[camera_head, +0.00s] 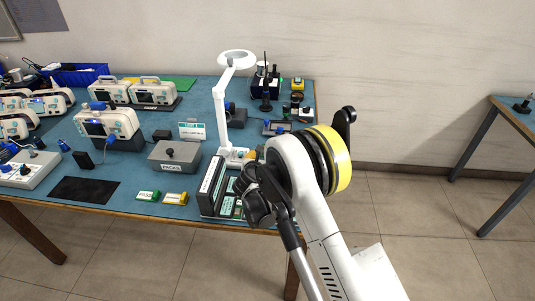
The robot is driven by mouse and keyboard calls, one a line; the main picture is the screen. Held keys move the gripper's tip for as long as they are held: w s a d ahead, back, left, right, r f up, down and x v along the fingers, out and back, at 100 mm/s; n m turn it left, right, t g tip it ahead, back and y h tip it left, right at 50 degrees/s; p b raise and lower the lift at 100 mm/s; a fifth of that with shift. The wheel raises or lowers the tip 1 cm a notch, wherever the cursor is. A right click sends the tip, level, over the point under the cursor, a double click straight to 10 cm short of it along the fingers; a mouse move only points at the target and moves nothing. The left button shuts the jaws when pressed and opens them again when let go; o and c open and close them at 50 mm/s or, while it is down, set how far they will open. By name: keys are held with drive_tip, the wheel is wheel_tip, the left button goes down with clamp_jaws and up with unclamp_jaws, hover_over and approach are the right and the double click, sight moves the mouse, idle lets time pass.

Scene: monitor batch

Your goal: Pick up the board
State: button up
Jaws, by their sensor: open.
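A rack (211,187) with dark, upright sides stands at the table's front right edge. Beside it, small green boards (238,207) lie partly behind my arm; I cannot tell which is the task's board. My gripper (258,212) appears as a dark shape at the front right edge of the table, just right of the green pieces. Its jaws are open, but the fingertips are hard to make out against my arm. I see nothing held in it, and I cannot tell its height above the table.
A white magnifier lamp (222,105) rises behind the rack. Several monitors (108,125) fill the table's left. Open floor lies right.

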drive_tip(key=x, duration=0.1)
drive_tip(key=b+x, duration=0.1)
drive_tip(key=x, duration=0.1)
drive_tip(key=b+x, duration=0.1)
drive_tip(key=shift+w+d+f, duration=0.15)
drive_tip(key=shift+w+d, duration=0.05)
drive_tip(key=shift+d, duration=0.2)
drive_tip(key=shift+w+b, duration=0.35)
drive_tip(key=shift+w, duration=0.15)
clamp_jaws()
